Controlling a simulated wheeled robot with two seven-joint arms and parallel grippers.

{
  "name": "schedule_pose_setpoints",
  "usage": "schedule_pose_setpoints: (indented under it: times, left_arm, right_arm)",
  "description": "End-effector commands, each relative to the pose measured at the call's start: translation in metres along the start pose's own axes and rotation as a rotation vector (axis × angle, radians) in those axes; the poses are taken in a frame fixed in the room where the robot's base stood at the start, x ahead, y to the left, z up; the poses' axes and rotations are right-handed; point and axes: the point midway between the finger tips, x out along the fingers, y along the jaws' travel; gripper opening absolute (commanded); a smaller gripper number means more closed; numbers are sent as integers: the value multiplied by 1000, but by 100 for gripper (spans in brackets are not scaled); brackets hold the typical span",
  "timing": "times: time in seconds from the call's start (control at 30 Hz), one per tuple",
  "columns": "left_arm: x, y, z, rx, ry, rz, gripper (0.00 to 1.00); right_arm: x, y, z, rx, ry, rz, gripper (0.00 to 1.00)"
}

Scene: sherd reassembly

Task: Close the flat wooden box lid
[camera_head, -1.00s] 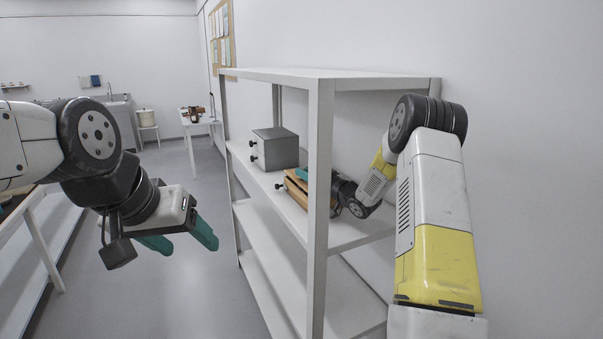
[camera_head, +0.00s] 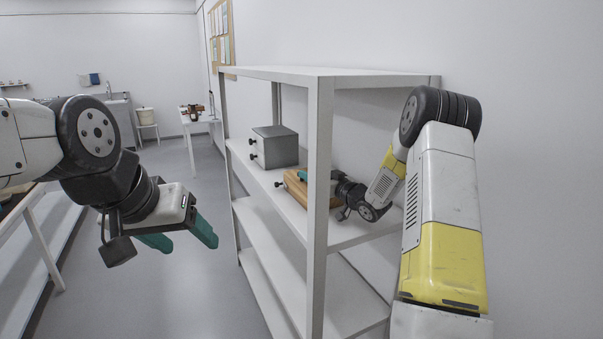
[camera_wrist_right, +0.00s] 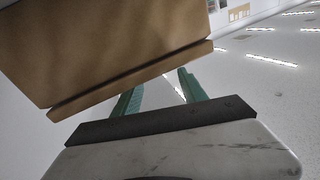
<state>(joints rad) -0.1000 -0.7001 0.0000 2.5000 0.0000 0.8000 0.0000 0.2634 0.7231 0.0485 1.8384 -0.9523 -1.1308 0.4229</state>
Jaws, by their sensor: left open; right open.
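The flat wooden box (camera_head: 295,188) lies on the middle shelf, partly hidden behind the shelf's front post. Its light brown top looks flat and low, but I cannot tell whether the lid is fully shut. A dark knob shows at its left end. My right gripper (camera_head: 308,176) is open at the box's back right side, with a teal finger close to its top. In the right wrist view, the wooden box (camera_wrist_right: 120,45) fills the upper left, with a rim along its edge. My open right gripper (camera_wrist_right: 161,82) is beside that rim and empty. My left gripper (camera_head: 185,240) is open and empty over the floor.
A grey box with dark knobs (camera_head: 275,147) stands left of the wooden box on the same shelf. The white shelf unit's front post (camera_head: 318,220) and top board (camera_head: 330,76) frame the space around my right arm. Floor (camera_head: 170,290) is clear left of it.

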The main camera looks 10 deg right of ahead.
Motion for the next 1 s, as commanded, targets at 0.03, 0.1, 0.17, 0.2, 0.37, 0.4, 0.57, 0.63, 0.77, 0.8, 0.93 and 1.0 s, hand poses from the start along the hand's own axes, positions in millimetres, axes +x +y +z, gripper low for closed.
schedule_pose_setpoints:
  times: [0.03, 0.1, 0.17, 0.2, 0.37, 0.4, 0.57, 0.63, 0.77, 0.8, 0.93, 1.0]
  left_arm:
    - [0, 0, 0, 0, 0, 0, 64]
    - [0, 0, 0, 0, 0, 0, 64]
    - [0, 0, 0, 0, 0, 0, 64]
    - [0, 0, 0, 0, 0, 0, 64]
    - [0, 0, 0, 0, 0, 0, 64]
    - [0, 0, 0, 0, 0, 0, 64]
    - [0, 0, 0, 0, 0, 0, 64]
    - [0, 0, 0, 0, 0, 0, 64]
    - [0, 0, 0, 0, 0, 0, 64]
    - [0, 0, 0, 0, 0, 0, 64]
    - [0, 0, 0, 0, 0, 0, 64]
    - [0, 0, 0, 0, 0, 0, 64]
  right_arm:
    - [-10, 1, 0, 2, 0, 3, 50]
    - [-22, 1, 0, 2, -1, 3, 50]
    - [-30, 1, 0, 1, -1, 2, 50]
    - [-34, 1, 0, 1, -1, 2, 50]
    - [-44, 0, 0, 0, 0, 1, 50]
    - [-45, 0, 0, 0, 0, 0, 50]
    - [-45, 0, 0, 0, 0, 0, 50]
    - [-45, 0, 0, 0, 0, 0, 50]
    - [-44, 1, -7, -13, -15, 20, 50]
    - [-44, 1, -12, -24, -28, 37, 50]
    - [-49, 2, -43, -77, -111, 146, 50]
    - [-59, 1, -65, -104, -175, 229, 50]
